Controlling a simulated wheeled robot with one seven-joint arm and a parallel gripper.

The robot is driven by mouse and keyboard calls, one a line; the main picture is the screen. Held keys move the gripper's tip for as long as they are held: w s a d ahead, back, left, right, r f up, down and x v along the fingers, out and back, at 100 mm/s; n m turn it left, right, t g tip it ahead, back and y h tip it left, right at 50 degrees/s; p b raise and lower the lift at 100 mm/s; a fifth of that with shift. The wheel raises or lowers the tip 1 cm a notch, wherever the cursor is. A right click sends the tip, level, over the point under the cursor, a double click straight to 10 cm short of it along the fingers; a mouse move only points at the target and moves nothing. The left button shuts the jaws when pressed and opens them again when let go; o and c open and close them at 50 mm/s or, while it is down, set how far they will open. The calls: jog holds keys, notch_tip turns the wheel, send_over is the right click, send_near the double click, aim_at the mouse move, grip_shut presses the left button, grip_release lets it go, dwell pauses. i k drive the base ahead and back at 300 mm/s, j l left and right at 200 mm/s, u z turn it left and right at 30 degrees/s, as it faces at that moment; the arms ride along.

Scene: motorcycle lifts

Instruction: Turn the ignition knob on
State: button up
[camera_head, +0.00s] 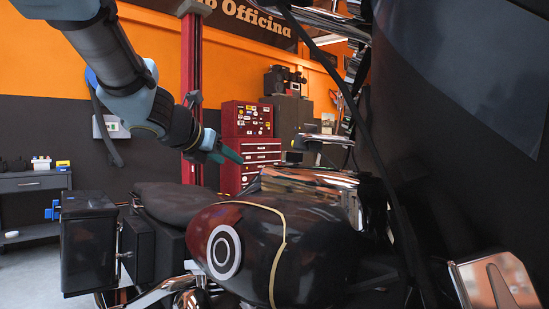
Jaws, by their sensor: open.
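My arm reaches in from the upper left, and my gripper (228,153) hangs in the air above the motorcycle's seat and tank. Its teal fingers point right and slightly down, and nothing shows between them. The motorcycle (315,250) stands below, with a dark red and black fuel tank bearing a white ring emblem. I cannot make out the ignition knob; it is hidden or too small to tell. A chrome part (310,180) shows behind the tank, to the right of my gripper and apart from it.
A large dark panel (460,120) fills the right side, with a black cable along its edge. A red post (191,95) and a red tool cabinet (247,120) stand behind my gripper. A dark workbench (33,183) is at far left. A black side case (88,243) hangs beside the seat.

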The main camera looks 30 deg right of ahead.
aim_at(292, 157)
jog(key=i+j+z, duration=0.4)
jog(key=i+j, duration=0.25)
jog(key=k+z, duration=0.15)
jog(key=z, duration=0.25)
